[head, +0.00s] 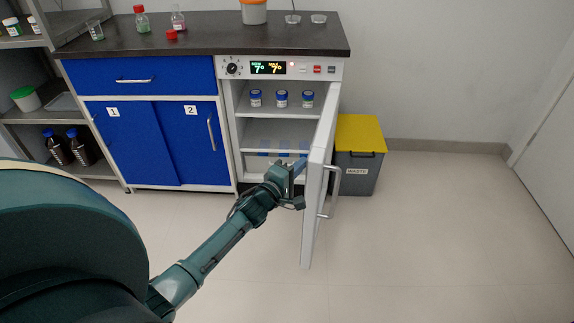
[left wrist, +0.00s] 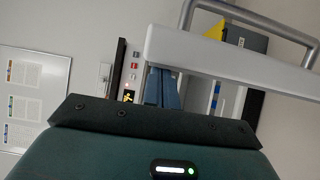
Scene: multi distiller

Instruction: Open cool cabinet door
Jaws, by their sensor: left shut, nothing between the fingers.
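The cool cabinet (head: 287,130) stands open under the right end of the dark counter. Its white door (head: 317,180) is hinged at the right and swung far out toward me. The door's bar handle (head: 331,190) is on its outer, right side; it also shows at the top of the left wrist view (left wrist: 250,18). My left gripper (head: 299,165) is shut and empty, on the inner, left side of the door, close to it. I cannot tell whether it touches the door. My right gripper is in neither view.
Blue-capped jars (head: 281,99) stand on the cabinet's upper shelf. A grey waste bin with a yellow lid (head: 360,135) stands right of the door. Blue cupboards (head: 160,140) are to the left. The floor at the right is clear.

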